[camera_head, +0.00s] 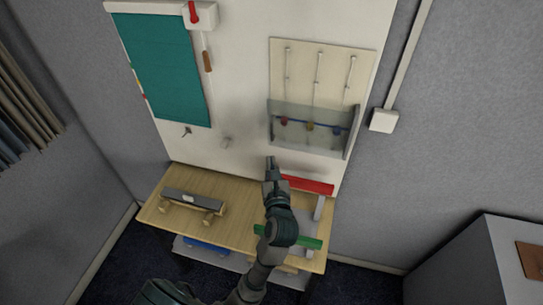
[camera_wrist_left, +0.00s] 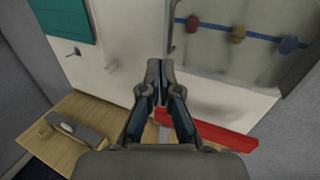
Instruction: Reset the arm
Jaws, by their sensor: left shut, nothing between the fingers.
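My left gripper (camera_head: 271,163) is raised above the wooden table, in front of the white board, with its arm coming up from the bottom of the head view. In the left wrist view the gripper (camera_wrist_left: 160,65) shows its two fingers closed together, with nothing between them. It points toward the white board (camera_head: 238,100). A red bar (camera_head: 308,185) lies just right of the gripper and partly behind it; it also shows in the left wrist view (camera_wrist_left: 222,132). My right gripper is not in either view.
The wooden table (camera_head: 152,208) holds a grey-topped wooden block (camera_head: 194,199) at left and a green bar (camera_head: 303,242) near the front. A clear box (camera_head: 335,142) with colored beads is mounted on the board. A teal panel (camera_head: 165,65) hangs at left. A grey cabinet (camera_head: 480,270) stands at right.

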